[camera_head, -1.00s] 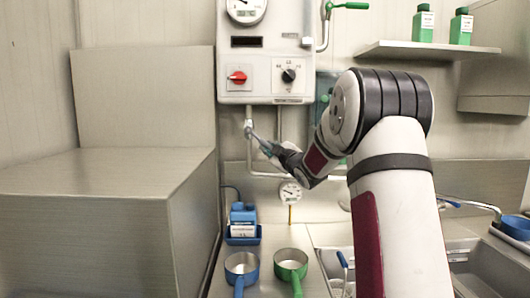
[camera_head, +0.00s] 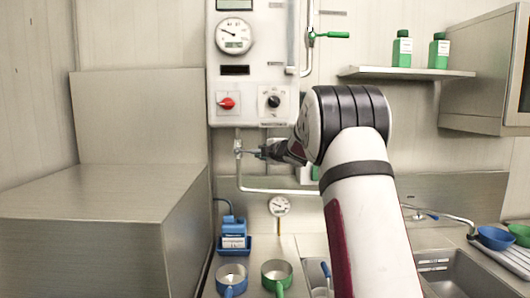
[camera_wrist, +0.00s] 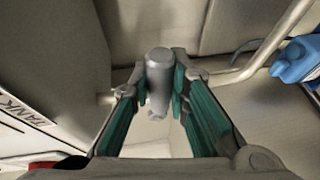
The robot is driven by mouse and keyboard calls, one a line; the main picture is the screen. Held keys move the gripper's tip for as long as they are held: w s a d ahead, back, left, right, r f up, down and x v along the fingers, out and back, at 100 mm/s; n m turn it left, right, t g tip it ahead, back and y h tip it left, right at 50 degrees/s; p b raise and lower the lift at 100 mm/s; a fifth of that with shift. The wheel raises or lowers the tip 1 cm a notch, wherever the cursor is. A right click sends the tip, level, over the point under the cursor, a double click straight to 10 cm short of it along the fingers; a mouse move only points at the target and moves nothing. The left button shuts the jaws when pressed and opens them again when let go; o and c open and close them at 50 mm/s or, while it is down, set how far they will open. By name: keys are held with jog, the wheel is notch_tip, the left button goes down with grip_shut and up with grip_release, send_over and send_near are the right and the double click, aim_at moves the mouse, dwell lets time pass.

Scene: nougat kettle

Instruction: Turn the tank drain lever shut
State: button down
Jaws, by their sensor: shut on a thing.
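The grey drain lever (camera_wrist: 158,62) stands between the teal finger pads of my gripper (camera_wrist: 160,88) in the wrist view. The fingers are shut on it, one pad on each side. In the head view my gripper (camera_head: 262,152) is level, below the tank control box (camera_head: 253,60), and reaches left to the drain valve (camera_head: 239,147) on the pipe under the box. The lever itself is mostly hidden by the fingers there, so its exact angle is hard to tell.
A pipe (camera_head: 238,176) runs down and right from the valve. Below stand a dial gauge (camera_head: 279,206), a blue bottle (camera_head: 233,231), a blue pan (camera_head: 231,278) and a green pan (camera_head: 277,273). A large steel block (camera_head: 90,230) stands at left. A green-handled valve (camera_head: 331,35) is upper right.

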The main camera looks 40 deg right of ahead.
jog(key=shift+r, duration=0.15)
dwell(0.3)
jog(key=c, duration=1.5)
grip_release()
jog(key=v, duration=1.2)
jog(key=shift+a, duration=0.1)
